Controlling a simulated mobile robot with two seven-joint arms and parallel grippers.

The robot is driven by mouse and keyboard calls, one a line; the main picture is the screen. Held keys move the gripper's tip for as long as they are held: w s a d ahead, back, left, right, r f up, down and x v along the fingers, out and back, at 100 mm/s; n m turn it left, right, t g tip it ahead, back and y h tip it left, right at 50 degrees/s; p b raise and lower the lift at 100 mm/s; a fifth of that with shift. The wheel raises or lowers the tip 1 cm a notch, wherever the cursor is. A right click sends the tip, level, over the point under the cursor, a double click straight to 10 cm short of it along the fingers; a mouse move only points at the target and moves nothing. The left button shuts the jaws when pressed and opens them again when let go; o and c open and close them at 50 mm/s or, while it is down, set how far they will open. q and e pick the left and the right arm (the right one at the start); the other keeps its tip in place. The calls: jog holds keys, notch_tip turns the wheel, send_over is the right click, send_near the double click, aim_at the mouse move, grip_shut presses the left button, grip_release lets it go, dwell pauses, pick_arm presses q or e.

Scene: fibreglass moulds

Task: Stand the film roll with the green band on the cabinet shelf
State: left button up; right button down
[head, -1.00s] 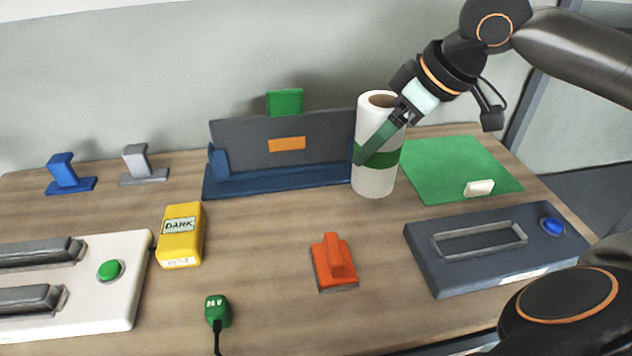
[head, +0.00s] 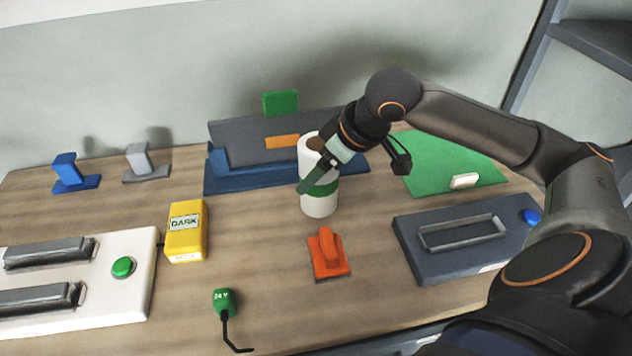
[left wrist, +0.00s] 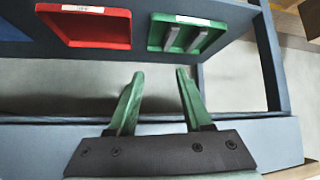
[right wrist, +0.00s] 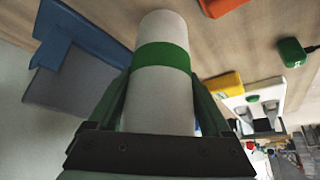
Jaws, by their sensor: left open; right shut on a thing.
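The film roll (head: 318,204) is a white upright cylinder with a green band and a hollow top. In the head view it is at mid-table, in front of the blue stand. My right gripper (head: 309,184) is shut on it, with green fingers across its side. In the right wrist view the roll (right wrist: 162,95) lies between the fingers. I cannot tell whether its base touches the table. A grey shelf unit (head: 598,45), possibly the cabinet, is partly visible at the upper right. My left gripper (left wrist: 160,88) is open and empty, facing a grey-blue frame; the head view does not show it.
A blue stand (head: 222,186) with a dark panel is behind the roll. An orange-red block (head: 328,254) stands close in front. A yellow DARK box (head: 186,232) is left; a grey slotted box (head: 410,240) and green mat (head: 432,150) are right. The left wrist view shows red (left wrist: 88,28) and green trays.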

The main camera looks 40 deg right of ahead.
aim_at(316, 186)
jog(key=shift+w+a+f+b, duration=0.1)
jog(key=shift+f+b, duration=0.1)
jog(key=shift+f, duration=0.7)
jog(key=shift+w+a+f+b, duration=0.1)
jog(key=shift+f+b, duration=0.1)
jog(key=shift+f, duration=0.7)
grip_release()
jog(key=shift+f, duration=0.1)
